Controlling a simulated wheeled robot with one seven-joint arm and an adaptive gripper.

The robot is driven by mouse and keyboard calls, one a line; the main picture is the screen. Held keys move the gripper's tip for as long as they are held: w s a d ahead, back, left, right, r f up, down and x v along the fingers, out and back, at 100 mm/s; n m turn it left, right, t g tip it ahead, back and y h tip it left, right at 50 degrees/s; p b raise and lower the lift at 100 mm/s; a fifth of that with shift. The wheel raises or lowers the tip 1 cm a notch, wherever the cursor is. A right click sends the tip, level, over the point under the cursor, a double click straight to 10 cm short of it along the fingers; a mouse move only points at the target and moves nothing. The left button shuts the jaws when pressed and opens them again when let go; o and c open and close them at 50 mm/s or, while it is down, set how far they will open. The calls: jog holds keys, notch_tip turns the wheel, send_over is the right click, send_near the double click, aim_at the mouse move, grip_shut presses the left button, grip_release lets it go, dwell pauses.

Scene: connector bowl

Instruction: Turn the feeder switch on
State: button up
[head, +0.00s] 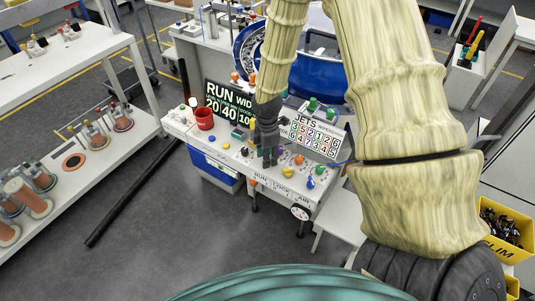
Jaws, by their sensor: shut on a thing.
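The white feeder bench (208,153) stands in the middle of the head view, with coloured knobs and buttons on its top and small labels along its front edge. My gripper (269,160) points down at this control surface, its dark fingers closed around a small control. The fingers hide that control, so I cannot tell its shape or whether it is turned. I cannot make out which control is the feeder switch. A yellow knob (288,171) and a blue knob (310,182) lie to the right of my gripper.
A red cup (205,118) and a RUN sign (228,104) stand left of my gripper, a JETS number board (315,136) right of it. A blue bowl (325,75) is behind. A white shelf with spools (40,178) is at left. Floor in front is clear.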

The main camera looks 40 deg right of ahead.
jog(key=shift+m, duration=0.9)
jog(key=shift+w, duration=0.1)
jog(key=o, duration=1)
jog(key=shift+r, duration=0.1)
jog(key=shift+r, duration=5.9)
